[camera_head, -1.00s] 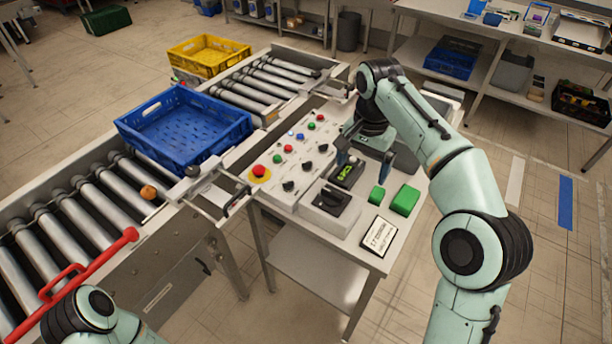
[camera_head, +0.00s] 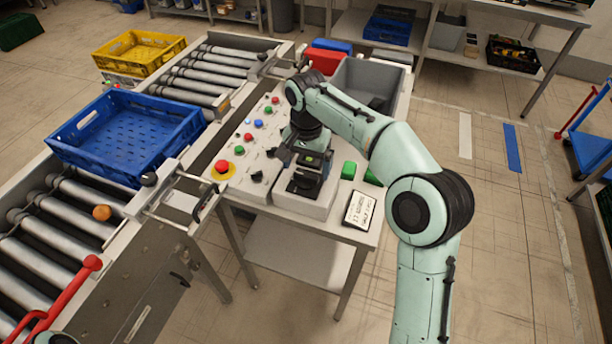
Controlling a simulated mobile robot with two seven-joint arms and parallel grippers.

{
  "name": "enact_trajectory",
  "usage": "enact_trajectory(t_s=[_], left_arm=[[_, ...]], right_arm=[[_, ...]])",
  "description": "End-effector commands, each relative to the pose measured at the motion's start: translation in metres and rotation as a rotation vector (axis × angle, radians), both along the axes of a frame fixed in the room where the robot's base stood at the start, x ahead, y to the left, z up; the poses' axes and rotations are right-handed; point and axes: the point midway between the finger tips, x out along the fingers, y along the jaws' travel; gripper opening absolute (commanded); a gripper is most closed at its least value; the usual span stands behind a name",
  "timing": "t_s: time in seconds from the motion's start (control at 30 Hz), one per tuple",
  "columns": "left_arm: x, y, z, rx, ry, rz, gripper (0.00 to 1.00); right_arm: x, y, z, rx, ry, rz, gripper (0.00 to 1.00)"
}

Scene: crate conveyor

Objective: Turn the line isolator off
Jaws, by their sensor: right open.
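The line isolator is a black rotary switch (camera_head: 302,186) on a raised light grey box (camera_head: 317,207) at the near end of the control panel. My right gripper (camera_head: 305,170) is over the switch, pointing down, with its jaws open. The fingers hide part of the switch, so I cannot tell whether they touch it or exactly how its handle is turned. My left gripper is out of view.
The panel has a red emergency button (camera_head: 222,167) and several small buttons and knobs. A label card (camera_head: 359,210) and green blocks (camera_head: 348,170) lie right of the box.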

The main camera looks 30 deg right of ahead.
Motion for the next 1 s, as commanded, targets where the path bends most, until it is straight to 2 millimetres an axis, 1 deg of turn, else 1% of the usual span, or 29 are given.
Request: enact_trajectory(t_s=[0.03,0.2,0.33,0.57,0.6,0.67,0.7,0.77,1.0], left_arm=[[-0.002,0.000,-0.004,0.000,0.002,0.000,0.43],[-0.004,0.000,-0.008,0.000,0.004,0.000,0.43],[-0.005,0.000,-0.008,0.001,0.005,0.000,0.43],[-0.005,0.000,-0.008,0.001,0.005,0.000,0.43],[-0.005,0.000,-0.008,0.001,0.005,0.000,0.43],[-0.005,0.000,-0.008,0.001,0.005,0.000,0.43],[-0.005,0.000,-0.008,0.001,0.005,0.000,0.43],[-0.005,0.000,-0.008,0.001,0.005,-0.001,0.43],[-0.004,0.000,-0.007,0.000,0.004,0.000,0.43]], right_arm=[[-0.001,0.000,-0.011,0.000,0.003,0.001,0.96],[0.000,0.000,-0.028,0.001,0.001,0.000,0.96],[0.000,0.000,-0.032,0.000,-0.001,-0.001,0.96],[0.000,0.000,-0.033,0.001,-0.002,0.000,0.96],[0.000,0.000,-0.033,0.001,-0.002,0.000,0.93],[0.000,0.000,-0.033,0.000,-0.001,0.000,0.73],[0.000,0.000,-0.033,0.000,-0.001,0.000,0.60],[0.000,0.000,-0.033,0.000,-0.001,0.000,0.40],[0.000,0.000,-0.032,0.000,-0.001,0.010,0.40]])
